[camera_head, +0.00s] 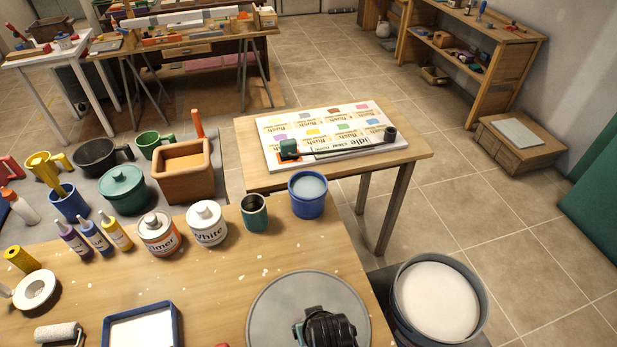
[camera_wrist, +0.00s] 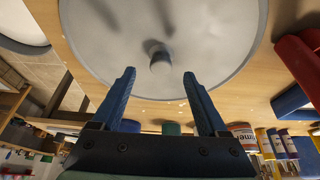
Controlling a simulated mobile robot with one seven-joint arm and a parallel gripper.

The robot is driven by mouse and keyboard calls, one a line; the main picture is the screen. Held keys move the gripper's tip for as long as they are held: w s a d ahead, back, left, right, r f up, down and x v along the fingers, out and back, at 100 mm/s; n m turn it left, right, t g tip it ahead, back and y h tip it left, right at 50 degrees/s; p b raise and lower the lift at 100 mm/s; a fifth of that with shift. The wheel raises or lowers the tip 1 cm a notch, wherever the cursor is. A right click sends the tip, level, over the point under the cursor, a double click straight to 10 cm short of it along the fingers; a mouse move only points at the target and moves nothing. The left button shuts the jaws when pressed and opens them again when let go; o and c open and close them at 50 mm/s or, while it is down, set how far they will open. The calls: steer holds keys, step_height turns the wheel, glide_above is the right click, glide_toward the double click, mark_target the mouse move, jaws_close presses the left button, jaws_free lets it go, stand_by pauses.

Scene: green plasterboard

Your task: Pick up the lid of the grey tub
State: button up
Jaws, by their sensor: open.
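The grey lid (camera_head: 272,308), a wide round disc, lies flat on the near wooden table at the bottom of the head view. It fills the top of the wrist view (camera_wrist: 105,45), with a small round knob (camera_wrist: 160,62) at its middle. My gripper (camera_wrist: 160,75) is open, its two blue fingers apart with nothing held. In the wrist view the knob shows between and just beyond the fingertips; the remaining gap is hard to judge. In the head view my dark gripper (camera_head: 325,328) is over the lid and hides its knob. The grey tub (camera_head: 398,318) stands open, right of the table, with white contents.
White and primer paint cans (camera_head: 207,225), a dark green cup (camera_head: 254,215) and a blue pot (camera_head: 308,197) stand behind the lid. A blue-rimmed tray (camera_head: 107,333) lies to its left. A smaller table (camera_head: 420,157) with a colour chart stands beyond. Tabletop around the lid is mostly clear.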

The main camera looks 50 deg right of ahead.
steer(key=shift+w+x, duration=0.2)
steer(key=shift+x, duration=1.95)
steer(key=shift+r, duration=0.1)
jaws_close()
